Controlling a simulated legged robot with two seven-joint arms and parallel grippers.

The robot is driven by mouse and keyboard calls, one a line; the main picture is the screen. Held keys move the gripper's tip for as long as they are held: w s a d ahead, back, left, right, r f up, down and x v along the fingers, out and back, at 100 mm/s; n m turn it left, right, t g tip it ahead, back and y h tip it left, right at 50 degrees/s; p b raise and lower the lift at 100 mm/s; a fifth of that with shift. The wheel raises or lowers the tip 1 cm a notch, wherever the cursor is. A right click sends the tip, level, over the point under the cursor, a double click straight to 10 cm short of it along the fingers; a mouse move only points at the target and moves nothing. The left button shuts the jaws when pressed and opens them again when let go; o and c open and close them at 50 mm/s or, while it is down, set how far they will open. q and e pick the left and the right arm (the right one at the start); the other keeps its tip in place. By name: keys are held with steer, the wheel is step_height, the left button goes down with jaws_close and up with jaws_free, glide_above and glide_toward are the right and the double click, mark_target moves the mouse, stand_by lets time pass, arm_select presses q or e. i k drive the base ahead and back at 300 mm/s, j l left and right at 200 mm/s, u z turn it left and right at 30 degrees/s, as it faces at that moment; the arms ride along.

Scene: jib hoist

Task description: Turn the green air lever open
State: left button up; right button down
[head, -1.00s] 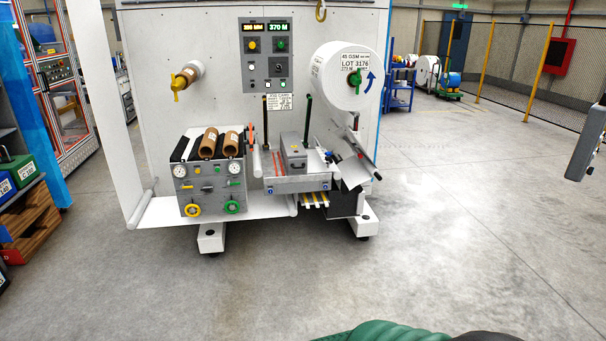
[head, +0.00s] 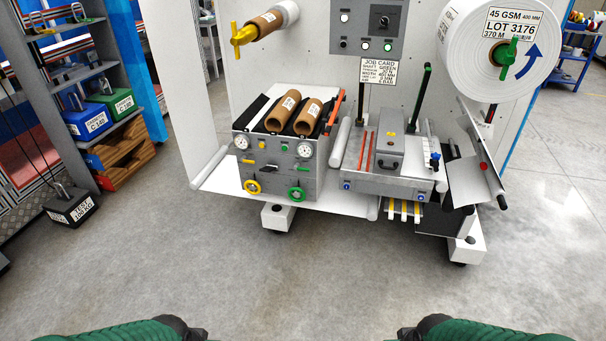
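A grey valve panel (head: 277,178) stands at the machine's lower left. A small green lever (head: 300,168) sits on its right half, below the right pressure gauge (head: 305,149); it looks roughly horizontal. My two green forearms show only at the bottom edge, well short of the panel. Neither gripper's fingers are in view.
Brown cores (head: 290,112) lie on top of the panel. A splicing table (head: 388,184) with an upright green-topped post (head: 423,95) stands to its right, under a large white roll (head: 495,50). A white foot (head: 278,216) juts out below. The floor in front is clear.

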mark_target(297, 167)
steer(key=i+l, duration=0.1)
steer(key=i, duration=0.75)
steer(key=i+j, duration=0.2)
steer(key=i, duration=0.3)
steer(key=i+j, duration=0.2)
steer(key=i, duration=0.35)
steer(key=j, duration=0.55)
steer(key=i+j, duration=0.15)
steer(key=j, duration=1)
steer(key=i+z, duration=0.05)
steer(key=i, duration=0.05)
